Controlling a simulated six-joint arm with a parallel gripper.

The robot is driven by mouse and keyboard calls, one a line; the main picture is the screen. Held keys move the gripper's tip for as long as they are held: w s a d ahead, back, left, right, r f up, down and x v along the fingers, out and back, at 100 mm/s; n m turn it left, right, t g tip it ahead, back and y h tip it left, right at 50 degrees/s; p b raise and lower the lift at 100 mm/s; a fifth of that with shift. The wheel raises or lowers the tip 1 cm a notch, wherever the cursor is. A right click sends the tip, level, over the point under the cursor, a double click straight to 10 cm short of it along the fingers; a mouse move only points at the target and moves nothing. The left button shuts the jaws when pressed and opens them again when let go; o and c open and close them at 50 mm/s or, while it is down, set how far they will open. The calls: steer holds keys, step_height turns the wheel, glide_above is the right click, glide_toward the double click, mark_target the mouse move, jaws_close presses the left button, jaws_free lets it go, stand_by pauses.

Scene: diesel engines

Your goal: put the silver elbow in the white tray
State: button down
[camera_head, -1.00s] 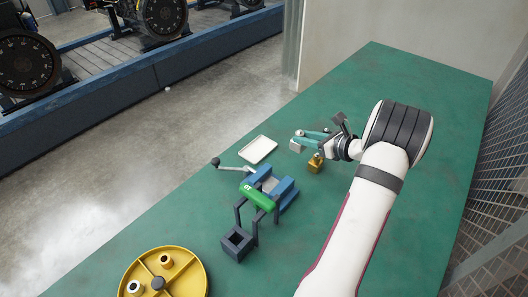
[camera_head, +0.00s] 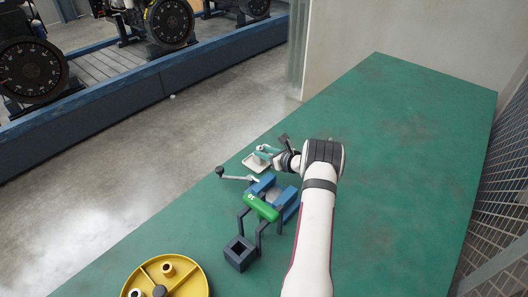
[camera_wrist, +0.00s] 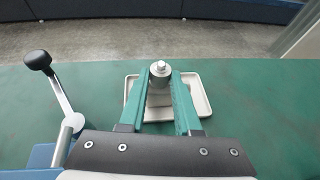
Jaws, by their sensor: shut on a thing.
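The silver elbow (camera_wrist: 160,73) is between the green fingertips of my gripper (camera_wrist: 161,76) in the wrist view. My gripper is shut on it. The white tray (camera_wrist: 203,97) lies behind and below the elbow in that view, its rim showing on both sides of the fingers. In the head view my gripper (camera_head: 267,152) is over the white tray (camera_head: 250,165), and the fingers and elbow cover part of the tray. I cannot tell whether the elbow touches the tray floor.
A blue vise (camera_head: 286,201) with a black-knobbed handle (camera_head: 221,171) stands just in front of the tray. A green-handled frame (camera_head: 261,207) and dark square holder (camera_head: 240,252) are nearer. A yellow divided round tray (camera_head: 190,272) is at the front. The right of the green table is clear.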

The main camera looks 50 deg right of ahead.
steer(key=c, duration=0.6)
jaws_free()
